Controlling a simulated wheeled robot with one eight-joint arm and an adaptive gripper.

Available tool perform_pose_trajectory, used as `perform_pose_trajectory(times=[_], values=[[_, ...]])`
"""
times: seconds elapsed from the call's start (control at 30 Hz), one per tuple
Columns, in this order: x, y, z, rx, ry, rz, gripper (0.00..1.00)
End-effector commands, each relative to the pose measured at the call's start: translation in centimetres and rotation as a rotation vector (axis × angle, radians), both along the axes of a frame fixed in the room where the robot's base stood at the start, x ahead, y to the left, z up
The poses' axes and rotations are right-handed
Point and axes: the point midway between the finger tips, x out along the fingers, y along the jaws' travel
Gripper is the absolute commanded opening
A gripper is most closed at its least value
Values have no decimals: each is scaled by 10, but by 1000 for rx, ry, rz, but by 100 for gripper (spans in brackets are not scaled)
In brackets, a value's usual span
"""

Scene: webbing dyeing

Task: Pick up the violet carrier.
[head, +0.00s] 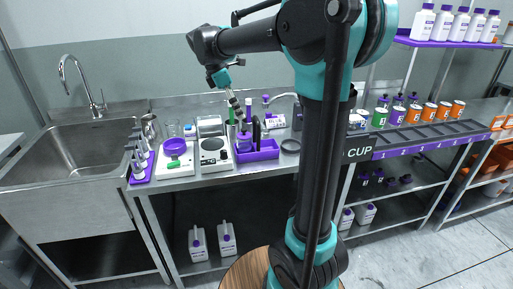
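A violet open-topped box (262,154), which looks like the carrier, stands on the steel counter right of the centre-left, near the front edge. It holds a violet bottle (244,142) and dark upright items. My gripper (236,106) hangs above and slightly left of the box, pointing down and apart from it. The fingers are small and overlap the things behind, so whether they are open or shut is unclear. I see nothing clearly held.
Left of the box stand a white scale-like device (213,154) and a white unit with a violet dish (175,147).

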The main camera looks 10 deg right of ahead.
Motion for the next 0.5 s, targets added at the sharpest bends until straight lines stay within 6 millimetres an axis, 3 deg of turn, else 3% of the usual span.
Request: perform_pose_trajectory(times=[0.5], values=[[0,-37,-88,-1,-2,-4,97]])
